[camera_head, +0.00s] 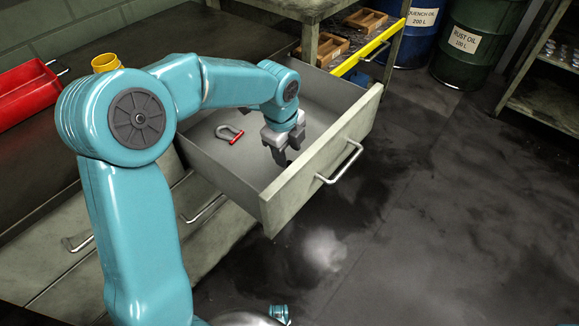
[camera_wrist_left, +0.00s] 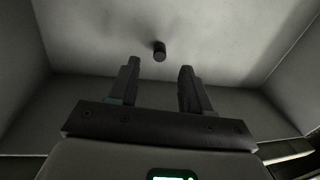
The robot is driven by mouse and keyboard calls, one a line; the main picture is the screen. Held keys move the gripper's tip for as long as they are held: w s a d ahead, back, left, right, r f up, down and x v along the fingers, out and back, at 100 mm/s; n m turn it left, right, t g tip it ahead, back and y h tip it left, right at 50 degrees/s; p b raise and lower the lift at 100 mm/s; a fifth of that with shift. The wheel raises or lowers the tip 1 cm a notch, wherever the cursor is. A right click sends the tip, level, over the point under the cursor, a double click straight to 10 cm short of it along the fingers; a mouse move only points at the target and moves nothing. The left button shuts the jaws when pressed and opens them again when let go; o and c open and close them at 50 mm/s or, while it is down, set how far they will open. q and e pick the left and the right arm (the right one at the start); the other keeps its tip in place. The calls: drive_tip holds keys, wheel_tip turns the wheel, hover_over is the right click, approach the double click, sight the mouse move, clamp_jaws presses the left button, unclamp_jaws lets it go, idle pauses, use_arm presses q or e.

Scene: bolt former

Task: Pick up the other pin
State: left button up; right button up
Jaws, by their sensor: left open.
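A small dark cylinder (camera_wrist_left: 160,51), seemingly the pin, lies on the light drawer floor in the left wrist view. I cannot make it out in the head view, where my gripper may hide it. My left gripper (camera_head: 281,154) reaches down into the open drawer (camera_head: 322,172). Its fingers are apart and empty in the left wrist view (camera_wrist_left: 159,72). The cylinder shows just beyond the fingertips, between their lines, not touching them. My right gripper is not in view.
A grey shackle with a red pin (camera_head: 236,139) lies in the drawer left of my gripper. The drawer's walls and handled front (camera_head: 330,160) surround the gripper. A red tray (camera_head: 27,92) and a yellow cup (camera_head: 106,63) are on the bench. Drums (camera_head: 462,42) stand behind.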

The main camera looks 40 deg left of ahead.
sight(289, 162)
use_arm(q)
drive_tip(key=f, duration=0.1)
drive_tip(key=f+b, duration=0.1)
drive_tip(key=f, duration=0.2)
drive_tip(key=shift+w+a+f, duration=0.1)
drive_tip(key=shift+w+f, duration=0.25)
drive_tip(key=shift+f, duration=0.05)
drive_tip(key=shift+r, duration=0.1)
clamp_jaws()
